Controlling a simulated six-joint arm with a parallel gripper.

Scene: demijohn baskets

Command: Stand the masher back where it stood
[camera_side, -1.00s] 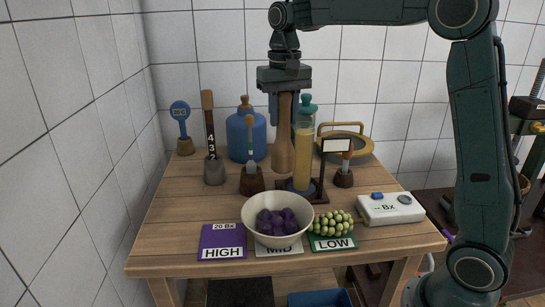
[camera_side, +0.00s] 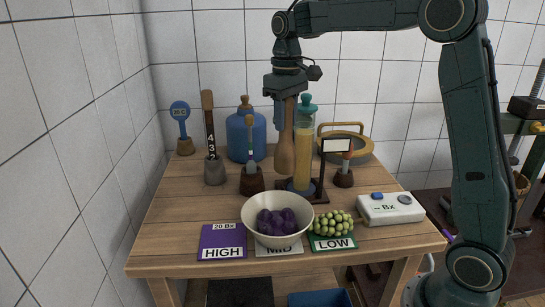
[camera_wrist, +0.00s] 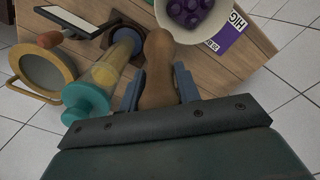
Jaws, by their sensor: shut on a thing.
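The masher (camera_side: 285,150) is a brown wooden club, narrow at the top and thicker at the bottom. My gripper (camera_side: 288,118) is shut on its upper part and holds it nearly upright, just left of the tall amber cylinder. Its lower end appears above the tabletop, behind the white bowl, though the exact gap cannot be told. In the wrist view the masher (camera_wrist: 158,68) sits between the two blue-grey fingers (camera_wrist: 158,90) and points toward the bowl. The spot where the masher stood is not marked in a way I can make out.
The amber cylinder (camera_side: 303,158) with a teal top stands close on the right. The bowl of purple grapes (camera_side: 277,229) is in front. A dark-based stick (camera_side: 251,180), blue demijohn (camera_side: 237,140) and numbered stick (camera_side: 210,135) stand left. The table's left front (camera_side: 175,225) is clear.

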